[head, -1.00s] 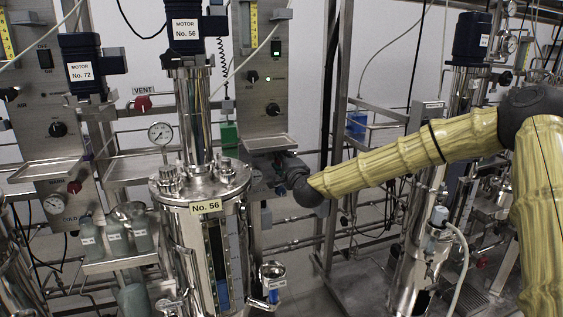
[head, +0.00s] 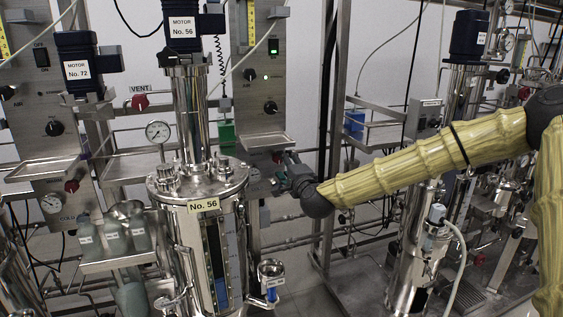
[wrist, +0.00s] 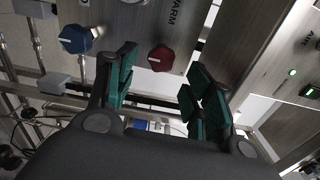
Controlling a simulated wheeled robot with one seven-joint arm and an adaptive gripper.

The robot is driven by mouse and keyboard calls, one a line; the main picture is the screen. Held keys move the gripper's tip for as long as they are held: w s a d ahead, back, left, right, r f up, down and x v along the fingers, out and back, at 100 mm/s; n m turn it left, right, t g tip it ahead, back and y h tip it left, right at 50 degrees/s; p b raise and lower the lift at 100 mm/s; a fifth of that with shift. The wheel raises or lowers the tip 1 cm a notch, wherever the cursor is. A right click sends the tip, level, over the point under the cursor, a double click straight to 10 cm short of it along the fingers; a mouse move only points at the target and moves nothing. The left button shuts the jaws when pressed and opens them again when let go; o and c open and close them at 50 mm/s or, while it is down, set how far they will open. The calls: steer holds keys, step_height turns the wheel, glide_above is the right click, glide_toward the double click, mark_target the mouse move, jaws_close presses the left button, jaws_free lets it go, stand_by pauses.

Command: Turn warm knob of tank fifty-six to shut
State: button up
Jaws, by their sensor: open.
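The red warm knob (wrist: 160,59) sits on the steel panel under the word WARM in the wrist view, its white pointer line roughly level across the picture. My gripper (wrist: 162,70) is open, its green-padded fingers either side of the knob in the picture. No contact shows, and I cannot tell the distance left to the panel. In the head view my gripper (head: 284,168) is at the lower part of the panel, just right of tank No. 56 (head: 203,206). The red knob (head: 277,157) shows only as a small patch there.
A blue knob (wrist: 76,39) is left of the red one on the same panel. A small steel shelf (head: 265,141) juts out above my gripper. Pipes run behind and below the panel. Another panel with a green light (wrist: 291,72) stands at the right.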

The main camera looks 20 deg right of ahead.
steer(key=shift+s+d, duration=0.1)
steer(key=shift+s, duration=2.85)
